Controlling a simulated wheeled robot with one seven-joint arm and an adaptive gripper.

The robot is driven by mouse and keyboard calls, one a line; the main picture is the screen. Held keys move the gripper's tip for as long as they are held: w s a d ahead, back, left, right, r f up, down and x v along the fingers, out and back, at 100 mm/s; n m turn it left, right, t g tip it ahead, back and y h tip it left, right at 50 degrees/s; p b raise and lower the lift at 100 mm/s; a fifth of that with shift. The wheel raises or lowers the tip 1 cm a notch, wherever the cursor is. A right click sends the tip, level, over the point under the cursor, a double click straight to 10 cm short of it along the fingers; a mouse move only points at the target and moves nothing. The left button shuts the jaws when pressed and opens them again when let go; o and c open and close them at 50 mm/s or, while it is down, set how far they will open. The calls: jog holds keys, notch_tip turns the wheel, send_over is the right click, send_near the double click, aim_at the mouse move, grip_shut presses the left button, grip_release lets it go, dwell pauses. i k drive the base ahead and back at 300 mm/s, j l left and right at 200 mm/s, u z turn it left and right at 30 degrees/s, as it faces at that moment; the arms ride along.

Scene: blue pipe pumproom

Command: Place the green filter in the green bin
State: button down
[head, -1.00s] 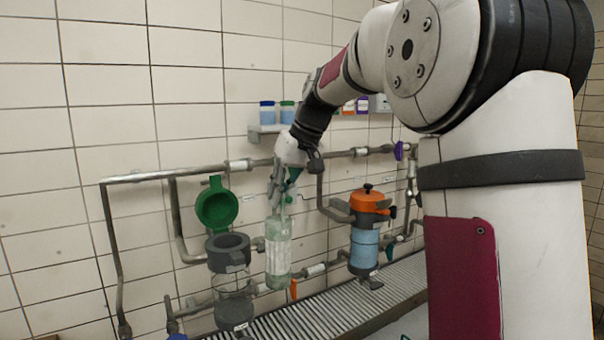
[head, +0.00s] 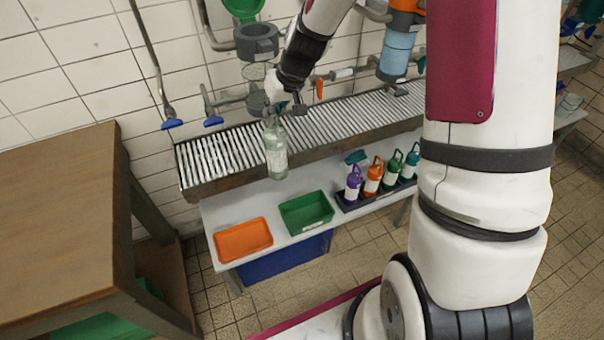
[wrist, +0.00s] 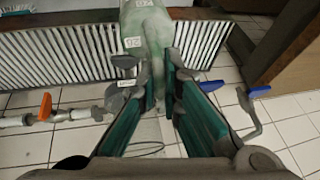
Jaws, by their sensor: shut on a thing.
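The green filter (head: 276,152) is a pale, translucent green cylinder with white labels. It hangs roughly upright from my gripper (head: 277,111) in the head view. In the wrist view my gripper (wrist: 155,80) is shut on the filter's narrow end, and the filter's body (wrist: 146,32) extends beyond the fingertips.
An orange tray (head: 243,240) sits left of the green bin. A dark rack (head: 350,206) of coloured bottles stands to its right. The slatted grating (head: 240,150) runs behind. An opened grey housing (head: 257,42) is on the pipes. A wooden table (head: 60,220) stands at left.

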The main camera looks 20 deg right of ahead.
aim_at(307, 218)
jog(key=j, duration=0.6)
jog(key=i+j, duration=0.15)
jog(key=j, duration=1.1)
jog(key=z, duration=0.4)
jog(key=j+z, duration=0.15)
jog(key=z, duration=0.25)
jog(key=j+z, duration=0.1)
jog(key=z, duration=0.3)
jog(key=i, duration=0.05)
